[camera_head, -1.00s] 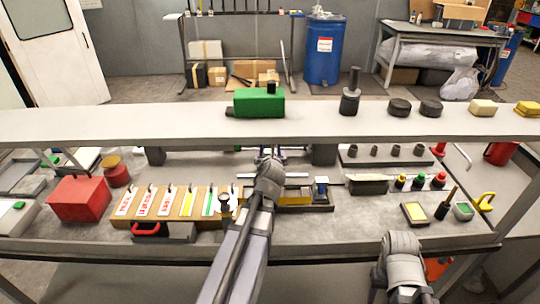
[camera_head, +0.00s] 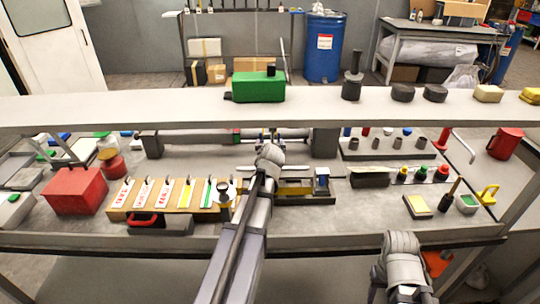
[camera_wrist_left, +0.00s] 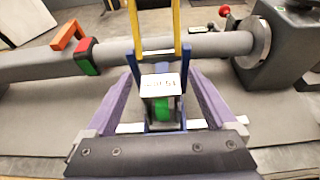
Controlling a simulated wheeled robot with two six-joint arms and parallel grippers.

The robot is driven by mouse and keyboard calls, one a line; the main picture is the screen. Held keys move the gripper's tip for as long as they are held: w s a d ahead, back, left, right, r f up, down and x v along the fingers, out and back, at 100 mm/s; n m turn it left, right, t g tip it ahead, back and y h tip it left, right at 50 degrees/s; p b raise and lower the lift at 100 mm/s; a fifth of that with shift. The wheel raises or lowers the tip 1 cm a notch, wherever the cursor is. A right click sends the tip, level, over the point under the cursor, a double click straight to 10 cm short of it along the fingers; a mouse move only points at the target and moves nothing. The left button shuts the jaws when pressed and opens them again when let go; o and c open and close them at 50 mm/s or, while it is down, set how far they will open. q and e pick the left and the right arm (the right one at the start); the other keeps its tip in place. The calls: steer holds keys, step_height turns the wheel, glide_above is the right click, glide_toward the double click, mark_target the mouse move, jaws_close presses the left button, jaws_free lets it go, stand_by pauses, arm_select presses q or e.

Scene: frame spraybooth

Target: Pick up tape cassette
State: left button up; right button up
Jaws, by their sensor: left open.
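In the left wrist view a small box with a white printed label and a green patch (camera_wrist_left: 161,84), which appears to be the tape cassette, sits between my fingers, in front of a blue fork-like frame with yellow uprights. My left gripper (camera_wrist_left: 161,98) is open, with one purple finger on each side of the box; a gap shows, and I cannot tell if either finger touches. In the head view my left gripper (camera_head: 266,140) reaches under the shelf, mostly hidden by its wrist, and I cannot make out the cassette there.
A long grey roll (camera_wrist_left: 190,44) lies behind the box, ending at a dark block (camera_wrist_left: 284,45). The shelf (camera_head: 180,112) crosses above the arm. A rack of labelled strips (camera_head: 170,197) is left of the arm, a small tray (camera_head: 305,200) right of it.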

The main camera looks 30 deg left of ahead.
arm_select(q)
steer(key=shift+c, duration=0.7)
jaws_close()
